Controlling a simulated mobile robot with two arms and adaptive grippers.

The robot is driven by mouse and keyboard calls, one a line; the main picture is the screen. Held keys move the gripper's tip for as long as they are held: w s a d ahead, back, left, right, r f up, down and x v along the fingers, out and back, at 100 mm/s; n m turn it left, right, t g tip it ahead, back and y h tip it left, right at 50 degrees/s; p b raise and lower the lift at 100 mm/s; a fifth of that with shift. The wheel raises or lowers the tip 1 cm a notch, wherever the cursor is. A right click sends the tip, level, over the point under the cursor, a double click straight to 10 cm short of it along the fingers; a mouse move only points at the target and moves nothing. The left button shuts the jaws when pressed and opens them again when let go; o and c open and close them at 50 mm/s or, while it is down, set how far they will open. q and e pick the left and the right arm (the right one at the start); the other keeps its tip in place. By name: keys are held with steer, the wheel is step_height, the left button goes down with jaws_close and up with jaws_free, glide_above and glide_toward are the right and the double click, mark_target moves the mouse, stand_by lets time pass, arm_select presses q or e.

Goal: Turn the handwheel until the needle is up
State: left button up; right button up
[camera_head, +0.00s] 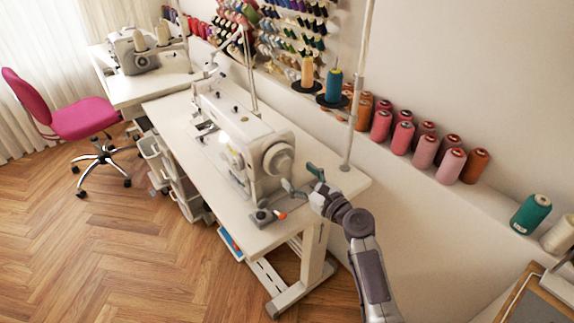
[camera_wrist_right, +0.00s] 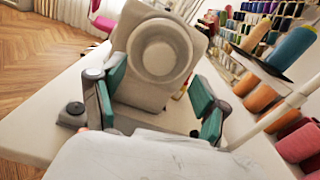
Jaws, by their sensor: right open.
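The white sewing machine (camera_head: 235,140) stands on a white table. Its round handwheel (camera_head: 279,160) is on the near end, facing my right arm. My right gripper (camera_head: 301,178) is open and empty, just in front of the handwheel and apart from it. In the right wrist view the handwheel (camera_wrist_right: 160,50) sits beyond the green-padded fingers of my right gripper (camera_wrist_right: 158,95), with its face towards the camera. The needle is too small to make out at the far end of the machine. My left gripper is not in view.
The white table (camera_head: 175,112) has a small dark device (camera_head: 264,216) and an orange-tipped item (camera_head: 281,214) near its front corner. A thin thread-stand pole (camera_head: 357,90) rises behind my right gripper. Thread cones (camera_head: 424,151) line the wall ledge.

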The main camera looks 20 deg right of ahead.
mark_target(286, 165)
steer(key=x, duration=0.5)
steer(key=shift+w+a, duration=0.1)
steer(key=shift+w, duration=0.25)
steer(key=c, duration=1.2)
